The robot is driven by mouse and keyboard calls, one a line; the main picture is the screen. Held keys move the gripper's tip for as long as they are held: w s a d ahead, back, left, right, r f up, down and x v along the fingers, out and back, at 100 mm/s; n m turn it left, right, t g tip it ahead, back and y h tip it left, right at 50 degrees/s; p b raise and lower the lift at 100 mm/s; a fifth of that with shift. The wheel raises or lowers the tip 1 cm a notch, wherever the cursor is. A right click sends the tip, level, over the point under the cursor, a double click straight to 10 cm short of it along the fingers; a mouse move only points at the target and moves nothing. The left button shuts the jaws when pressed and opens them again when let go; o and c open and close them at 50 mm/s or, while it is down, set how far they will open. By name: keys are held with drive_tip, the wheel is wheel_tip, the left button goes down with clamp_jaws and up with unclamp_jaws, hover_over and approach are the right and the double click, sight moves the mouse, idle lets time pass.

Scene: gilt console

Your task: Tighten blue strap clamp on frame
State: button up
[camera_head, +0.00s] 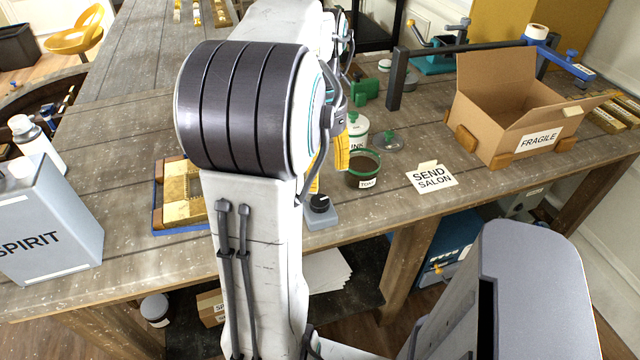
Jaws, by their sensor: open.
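A gilt wooden frame (178,212) lies on the workbench left of my arm, and my arm hides its right side. A blue strap (155,208) shows along its left and front edges. A grey-blue block with a black knob (319,203) sits at the bench's front edge, just right of my arm. I cannot tell whether it is joined to the strap, because my arm covers the space between. My arm rises in the middle and reaches away over the bench.
A large grey SPIRIT can (48,228) and a white bottle (38,146) stand at the left. Right of my arm are a green-rimmed pot (362,172), an INK jar (357,128), a SEND SALON card (432,178) and an open FRAGILE box (495,110). Bare bench (115,130) lies behind the frame.

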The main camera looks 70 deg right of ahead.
sight(320, 200)
drive_tip(key=f+n, duration=0.1)
drive_tip(key=n, duration=0.3)
drive_tip(key=shift+a+f, duration=0.15)
drive_tip(key=shift+f, duration=0.25)
drive_tip(key=n, duration=0.2)
drive_tip(key=f+n, duration=0.1)
drive_tip(key=n, duration=0.1)
drive_tip(key=shift+d, duration=0.2)
drive_tip(key=n, duration=0.2)
drive_tip(key=d+n+h, duration=0.1)
drive_tip(key=n, duration=0.2)
drive_tip(key=shift+f, duration=0.15)
drive_tip(key=n, duration=0.3)
drive_tip(key=shift+w+d+f, duration=0.1)
drive_tip(key=shift+d, duration=0.15)
drive_tip(key=shift+f+b, duration=0.45)
drive_tip(key=shift+f, duration=3.15)
drive_tip(key=shift+c, duration=0.3)
drive_tip(key=c, duration=1.1)
drive_tip(key=shift+c, duration=0.2)
